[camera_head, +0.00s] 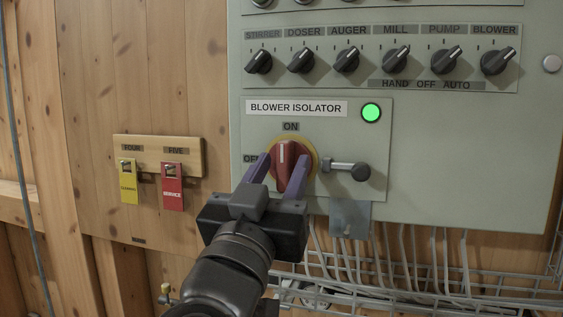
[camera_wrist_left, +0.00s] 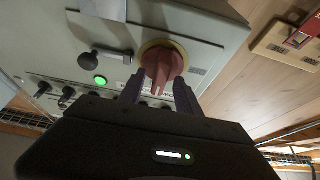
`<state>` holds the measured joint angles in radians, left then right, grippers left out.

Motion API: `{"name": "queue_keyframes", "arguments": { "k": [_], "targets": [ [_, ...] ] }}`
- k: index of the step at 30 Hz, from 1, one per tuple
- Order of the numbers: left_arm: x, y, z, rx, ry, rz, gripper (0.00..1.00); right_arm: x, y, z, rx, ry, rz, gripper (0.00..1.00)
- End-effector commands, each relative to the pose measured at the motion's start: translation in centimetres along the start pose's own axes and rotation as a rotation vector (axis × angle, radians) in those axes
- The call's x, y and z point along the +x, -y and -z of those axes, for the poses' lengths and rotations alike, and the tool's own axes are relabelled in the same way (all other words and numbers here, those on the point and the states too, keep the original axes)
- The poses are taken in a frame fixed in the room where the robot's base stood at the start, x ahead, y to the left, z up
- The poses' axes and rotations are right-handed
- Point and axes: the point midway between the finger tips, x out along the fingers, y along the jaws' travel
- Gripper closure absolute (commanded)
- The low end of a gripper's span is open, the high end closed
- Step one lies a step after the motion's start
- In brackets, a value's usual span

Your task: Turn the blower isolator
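The blower isolator is a red rotary handle (camera_head: 284,152) on a yellow round plate, on the grey panel under the label BLOWER ISOLATOR. Its white mark points up at ON; the word OFF is at its left, partly hidden. My left gripper (camera_head: 283,161) is open, with its purple fingers on either side of the handle's lower part. In the left wrist view, the red handle (camera_wrist_left: 162,60) stands just beyond and between the two fingertips (camera_wrist_left: 160,80). I cannot tell whether either finger touches it. My right gripper is not in view.
A green lamp (camera_head: 371,112) glows above right of the handle. A dark knobbed lever (camera_head: 347,169) sits close at its right, above a small metal plate (camera_head: 350,218). Selector knobs (camera_head: 346,60) line the panel above. Yellow (camera_head: 128,186) and red (camera_head: 172,190) tags hang at left.

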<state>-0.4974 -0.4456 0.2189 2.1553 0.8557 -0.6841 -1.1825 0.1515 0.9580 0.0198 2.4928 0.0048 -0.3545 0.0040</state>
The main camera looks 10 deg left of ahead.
Motion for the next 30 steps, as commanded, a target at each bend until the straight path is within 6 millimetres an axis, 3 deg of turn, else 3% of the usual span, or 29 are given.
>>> {"name": "queue_keyframes", "arguments": {
  "k": [10,25,30],
  "targets": [
    [0.64,0.01,-0.01,0.001,-0.001,0.000,0.60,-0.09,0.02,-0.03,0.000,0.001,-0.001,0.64],
    [0.62,-0.01,-0.01,0.001,0.000,0.000,1.00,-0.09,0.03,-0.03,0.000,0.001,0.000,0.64],
    [0.61,-0.01,-0.02,0.001,0.000,0.000,1.00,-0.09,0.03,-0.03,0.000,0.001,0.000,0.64]
  ]
}}
